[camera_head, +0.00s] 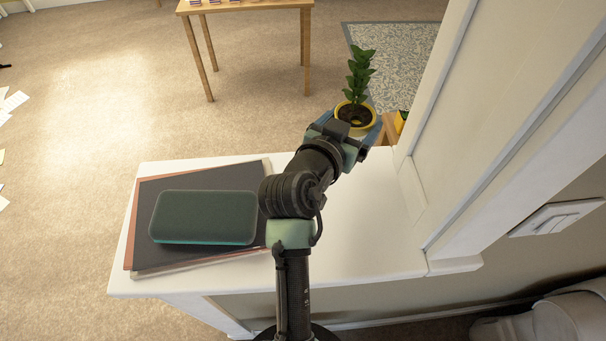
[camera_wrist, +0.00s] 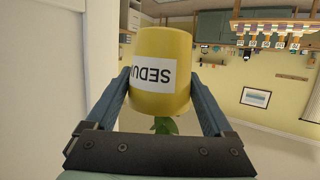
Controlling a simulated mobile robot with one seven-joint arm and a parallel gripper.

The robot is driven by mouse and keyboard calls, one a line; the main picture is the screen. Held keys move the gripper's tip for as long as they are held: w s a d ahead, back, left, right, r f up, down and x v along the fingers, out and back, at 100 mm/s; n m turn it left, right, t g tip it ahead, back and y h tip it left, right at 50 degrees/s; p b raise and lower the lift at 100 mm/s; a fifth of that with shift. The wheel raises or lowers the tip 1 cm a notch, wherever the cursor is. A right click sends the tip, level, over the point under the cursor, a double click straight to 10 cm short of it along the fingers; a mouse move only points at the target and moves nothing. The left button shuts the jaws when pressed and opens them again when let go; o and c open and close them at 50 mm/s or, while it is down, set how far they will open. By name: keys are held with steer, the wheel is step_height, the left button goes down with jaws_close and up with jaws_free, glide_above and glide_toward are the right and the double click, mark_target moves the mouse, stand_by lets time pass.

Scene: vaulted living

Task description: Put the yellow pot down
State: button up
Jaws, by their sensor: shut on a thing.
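The yellow pot (camera_head: 357,121) holds dark soil and a leafy green plant (camera_head: 360,76). It is at the far end of my arm, past the far right edge of the white ledge (camera_head: 370,235). In the wrist view the yellow pot (camera_wrist: 163,55) appears upside down, with a white label bearing black letters. My gripper (camera_head: 358,130) is shut on the pot, one finger on each side. The wrist view shows my gripper (camera_wrist: 161,95) with both fingers against the pot's walls. What lies directly below the pot is hidden by my gripper.
A dark green case (camera_head: 204,217) lies on dark flat folders (camera_head: 200,182) on the ledge's left half. The ledge's right half looks clear. A white wall frame (camera_head: 465,120) rises at right. A wooden table (camera_head: 250,6) stands beyond on carpet.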

steer(key=f, duration=0.5)
steer(key=shift+s+a+p, duration=0.35)
steer(key=shift+p, duration=0.05)
steer(key=shift+w+d+f, duration=0.1)
steer(key=shift+f, duration=2)
steer(key=shift+f, duration=0.2)
steer(key=o, duration=1.5)
